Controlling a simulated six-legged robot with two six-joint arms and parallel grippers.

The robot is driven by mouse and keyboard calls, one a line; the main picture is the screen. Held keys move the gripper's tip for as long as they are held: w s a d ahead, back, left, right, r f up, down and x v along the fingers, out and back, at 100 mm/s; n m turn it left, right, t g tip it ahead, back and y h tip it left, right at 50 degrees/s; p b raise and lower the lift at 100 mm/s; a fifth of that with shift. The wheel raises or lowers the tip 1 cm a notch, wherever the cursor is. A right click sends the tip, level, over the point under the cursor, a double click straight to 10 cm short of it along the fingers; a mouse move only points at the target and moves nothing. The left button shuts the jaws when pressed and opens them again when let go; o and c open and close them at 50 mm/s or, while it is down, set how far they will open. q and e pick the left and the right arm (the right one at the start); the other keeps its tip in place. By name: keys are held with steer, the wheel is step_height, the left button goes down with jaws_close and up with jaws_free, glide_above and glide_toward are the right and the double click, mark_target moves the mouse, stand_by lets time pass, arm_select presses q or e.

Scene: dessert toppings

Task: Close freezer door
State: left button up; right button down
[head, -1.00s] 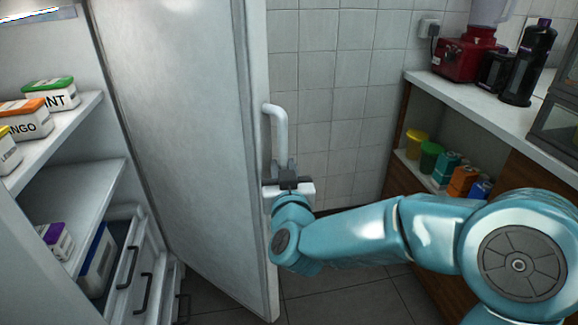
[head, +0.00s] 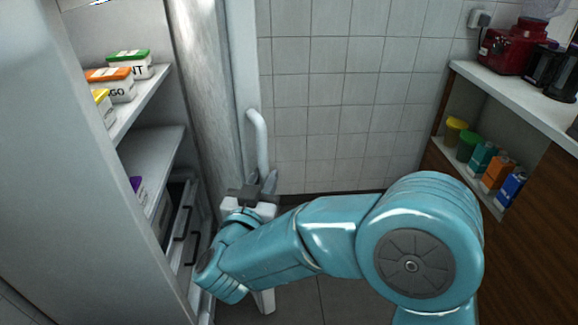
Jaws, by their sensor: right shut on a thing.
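The freezer door (head: 243,90) stands open and is seen nearly edge-on left of centre in the head view, its inner face a narrow strip. Its white vertical bar handle (head: 259,140) sticks out on the right side of the door's edge. My right gripper (head: 263,186) is shut on the lower part of the handle; the teal arm hides the lower door. The freezer (head: 95,190) is open at left, with shelves and drawers inside. My left gripper is not in view.
Labelled tubs, such as the orange-lidded one (head: 110,84), stand on the freezer's upper shelf (head: 140,105). At right is a counter (head: 515,92) with a red blender (head: 507,48), and small containers on a shelf below. A tiled wall (head: 350,110) is behind.

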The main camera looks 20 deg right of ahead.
steer(key=a+p, duration=0.2)
steer(key=a, duration=0.8)
steer(key=shift+w+a+r+m+h, duration=0.2)
steer(key=shift+w+r+m+h, duration=0.05)
steer(key=shift+m+h, duration=0.05)
steer(key=c, duration=1.1)
jaws_free()
steer(key=shift+w+f, duration=0.1)
steer(key=shift+w, duration=0.1)
steer(key=shift+f, duration=0.1)
steer(key=shift+f+g, duration=0.1)
steer(key=shift+g, duration=0.2)
step_height(320, 180, up, 20)
steer(key=p, duration=0.5)
steer(key=shift+s+r+p, duration=0.1)
steer(key=shift+r+p, duration=0.1)
steer(key=shift+p, duration=0.15)
